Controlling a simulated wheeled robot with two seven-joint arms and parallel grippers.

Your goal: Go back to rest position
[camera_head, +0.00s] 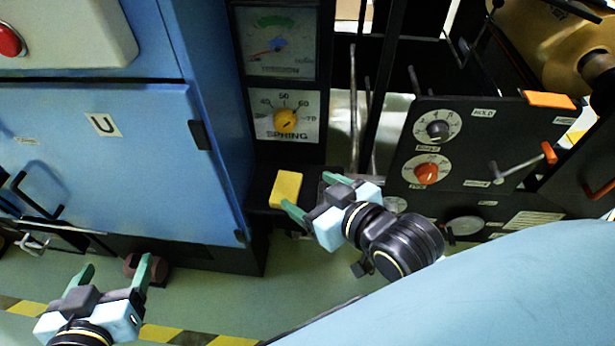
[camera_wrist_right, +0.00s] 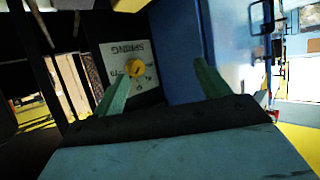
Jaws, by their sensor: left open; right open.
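My left gripper (camera_head: 112,272) is at the lower left in the head view, its two green fingers apart and empty, above the floor in front of the blue cabinet. My right gripper (camera_head: 308,195) is near the middle, in front of the dark machine panel and beside a yellow block (camera_head: 286,189). Its green fingers are spread with nothing between them; they also show apart in the right wrist view (camera_wrist_right: 158,85). The yellow SPRING knob (camera_head: 286,118) is above the right gripper in the head view, and the wrist view shows this knob (camera_wrist_right: 134,67) beyond the fingers.
The blue cabinet (camera_head: 100,160) with a red button (camera_head: 10,40) fills the left. Green floor (camera_head: 290,290) with yellow-black striping is open below.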

